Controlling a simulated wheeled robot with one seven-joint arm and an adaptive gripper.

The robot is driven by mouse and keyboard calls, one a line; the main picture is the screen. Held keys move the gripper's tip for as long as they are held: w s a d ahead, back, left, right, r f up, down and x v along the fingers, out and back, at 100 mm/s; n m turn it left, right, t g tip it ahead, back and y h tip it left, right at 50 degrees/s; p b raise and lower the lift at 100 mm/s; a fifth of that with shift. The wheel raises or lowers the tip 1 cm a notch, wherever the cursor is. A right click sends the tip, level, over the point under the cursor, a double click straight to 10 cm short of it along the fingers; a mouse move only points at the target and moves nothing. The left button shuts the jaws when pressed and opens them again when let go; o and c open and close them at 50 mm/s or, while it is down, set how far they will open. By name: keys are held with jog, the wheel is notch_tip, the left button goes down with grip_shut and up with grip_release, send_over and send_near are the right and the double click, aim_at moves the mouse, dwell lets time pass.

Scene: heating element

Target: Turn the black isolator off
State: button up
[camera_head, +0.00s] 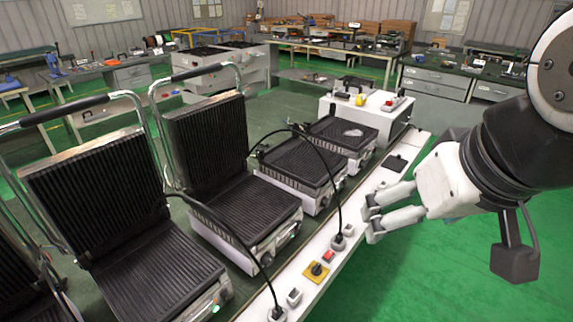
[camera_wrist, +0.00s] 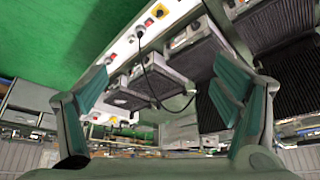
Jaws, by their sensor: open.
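My gripper (camera_head: 371,216) is open and empty in the head view, reaching from the right toward the white control strip (camera_head: 299,263). Its two spread fingers also show in the wrist view (camera_wrist: 165,85). A flat black panel (camera_head: 395,163) lies farther along the strip. Its details are too small to tell.
Open ribbed grills (camera_head: 206,132) and flat hotplates (camera_head: 299,161) stand left of the strip. Black cables (camera_head: 338,185) arch from sockets over the grills. A white box (camera_head: 376,111) with coloured controls stands at the far end. Green floor (camera_head: 420,280) is clear at right.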

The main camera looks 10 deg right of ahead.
jog(key=shift+m+g, duration=0.3)
jog(key=w+f+b, duration=0.1)
jog(key=w, duration=0.1)
jog(key=w+f+b, duration=0.2)
jog(key=shift+w, duration=0.1)
jog(key=c, duration=0.8)
jog(key=m+g+y+b, duration=0.2)
jog(key=m+g+b, duration=0.4)
jog(key=b, duration=2)
send_over(317, 266)
jog(key=s+d, duration=0.2)
jog(key=d, duration=0.1)
notch_tip(317, 266, down, 33)
jog(key=shift+c, duration=0.2)
jog(key=w+f+m+g+y+b, duration=0.1)
jog(key=w+f+b, duration=0.25)
jog(key=f, duration=0.35)
jog(key=w+f+m+g+b, duration=0.15)
jog(key=f+b, duration=0.25)
jog(key=f, duration=0.4)
jog(key=b+x, duration=0.1)
jog(key=x, duration=0.3)
jog(key=b+x, duration=0.2)
jog(key=x, duration=0.2)
jog(key=w+b+x, duration=0.1)
jog(key=b+x, duration=0.1)
jog(key=x, duration=0.3)
jog(key=shift+d+f, duration=0.25)
grip_shut()
